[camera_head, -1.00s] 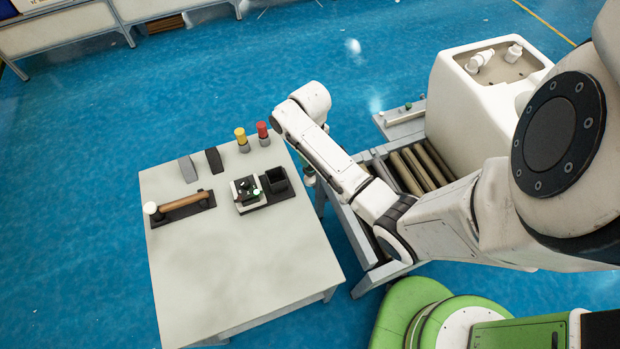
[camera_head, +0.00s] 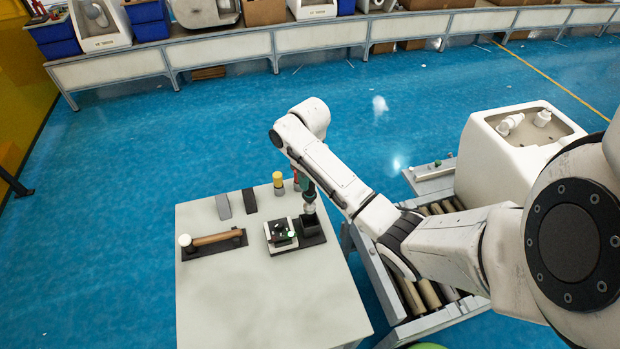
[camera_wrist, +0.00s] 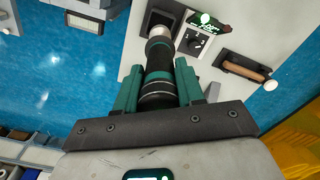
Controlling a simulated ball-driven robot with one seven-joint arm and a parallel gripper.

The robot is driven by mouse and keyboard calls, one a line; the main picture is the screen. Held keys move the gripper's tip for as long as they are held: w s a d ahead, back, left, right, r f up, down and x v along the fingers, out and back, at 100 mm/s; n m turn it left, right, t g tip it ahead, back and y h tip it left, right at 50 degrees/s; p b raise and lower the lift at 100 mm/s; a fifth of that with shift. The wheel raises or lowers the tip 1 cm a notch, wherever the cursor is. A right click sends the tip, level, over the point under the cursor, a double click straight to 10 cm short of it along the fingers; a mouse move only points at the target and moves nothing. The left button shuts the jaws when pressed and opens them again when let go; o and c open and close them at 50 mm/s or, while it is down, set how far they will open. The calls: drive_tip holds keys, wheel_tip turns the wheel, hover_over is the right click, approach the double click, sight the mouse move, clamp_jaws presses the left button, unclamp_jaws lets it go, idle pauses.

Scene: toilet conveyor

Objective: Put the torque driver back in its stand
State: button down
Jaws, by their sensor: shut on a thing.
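The torque driver (camera_wrist: 158,62), dark with a teal band and a silver end, is held between the teal fingers of my gripper (camera_wrist: 158,88). It also shows below the wrist in the head view (camera_head: 309,200), roughly upright. Its stand is the black square cup (camera_head: 314,228) on the table, which also shows in the wrist view (camera_wrist: 153,15). The driver's far end overlaps the cup's opening in the wrist view. I cannot tell whether the end is inside the cup or just above it. My gripper (camera_head: 306,187) is partly hidden by my arm in the head view.
A device with a dial (camera_head: 281,235) stands close beside the cup. A wooden-handled tool (camera_head: 215,239), two grey blocks and a yellow-topped cylinder (camera_head: 278,183) share the table (camera_head: 270,300). A roller conveyor with a white toilet (camera_head: 510,160) is to the right. The table's near part is clear.

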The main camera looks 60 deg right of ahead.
drive_tip(key=shift+r+p, duration=0.15)
drive_tip(key=shift+p, duration=0.2)
drive_tip(key=b, duration=0.2)
hover_over(310, 203)
drive_tip(key=d, duration=0.1)
drive_tip(key=shift+w+d+f, duration=0.1)
drive_tip(key=shift+w+f, duration=0.1)
drive_tip(key=shift+f, duration=0.9)
drive_tip(key=shift+w+d+f, duration=0.1)
drive_tip(key=shift+w+f, duration=0.1)
drive_tip(key=shift+f, duration=0.95)
drive_tip(key=shift+f, duration=0.1)
drive_tip(key=shift+f+b, duration=2.1)
drive_tip(key=shift+f, duration=1.75)
drive_tip(key=c, duration=0.6)
unclamp_jaws()
